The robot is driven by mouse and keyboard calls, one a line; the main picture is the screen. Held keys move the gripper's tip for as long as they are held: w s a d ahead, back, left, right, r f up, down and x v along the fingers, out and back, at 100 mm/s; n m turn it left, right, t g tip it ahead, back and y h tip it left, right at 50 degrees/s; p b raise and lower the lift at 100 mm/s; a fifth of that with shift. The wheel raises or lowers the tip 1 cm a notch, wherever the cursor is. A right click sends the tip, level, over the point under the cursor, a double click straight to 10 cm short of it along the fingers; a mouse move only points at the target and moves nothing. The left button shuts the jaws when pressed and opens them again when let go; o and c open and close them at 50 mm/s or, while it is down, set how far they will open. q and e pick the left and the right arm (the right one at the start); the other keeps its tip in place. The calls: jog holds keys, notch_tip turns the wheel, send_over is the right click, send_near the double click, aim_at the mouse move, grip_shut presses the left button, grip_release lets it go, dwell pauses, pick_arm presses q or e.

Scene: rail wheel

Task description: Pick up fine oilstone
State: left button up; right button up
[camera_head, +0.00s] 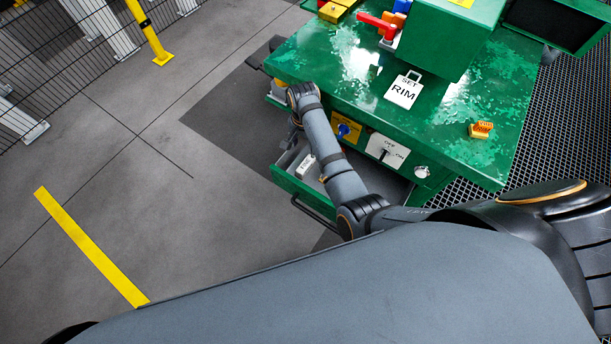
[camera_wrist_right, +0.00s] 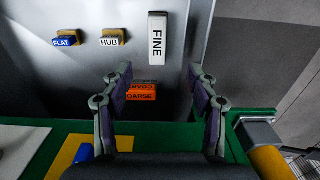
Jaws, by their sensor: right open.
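The fine oilstone is a white block labelled FINE (camera_wrist_right: 158,38), lying in the open drawer at the top middle of the right wrist view. A small white block (camera_head: 306,163) in the drawer also shows in the head view, its label too small to read. My right gripper (camera_wrist_right: 160,78) is open and empty. It points into the drawer, and in the picture the oilstone is just beyond its fingertips, roughly centred between them. In the head view the right gripper (camera_head: 293,138) hangs over the drawer's left part, largely hidden by the arm. My left gripper is not in view.
An orange COARSE block (camera_wrist_right: 141,91) shows between my right fingers. The green drawer front (camera_head: 300,196) and green bench top (camera_head: 450,125) are close by. Open floor lies left.

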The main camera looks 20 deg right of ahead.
aim_at(305, 164)
notch_tip(305, 164, down, 2)
jog(key=shift+f+b, duration=0.1)
jog(key=shift+b, duration=0.25)
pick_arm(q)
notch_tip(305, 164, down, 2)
pick_arm(e)
notch_tip(305, 164, down, 5)
jog(key=shift+f+b, duration=0.1)
jog(key=shift+b, duration=0.35)
notch_tip(305, 164, down, 5)
jog(key=shift+s+d+b, duration=0.15)
jog(key=shift+b, duration=0.55)
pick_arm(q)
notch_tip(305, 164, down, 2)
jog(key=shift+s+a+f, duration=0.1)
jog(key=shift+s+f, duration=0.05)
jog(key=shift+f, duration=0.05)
pick_arm(e)
grip_shut()
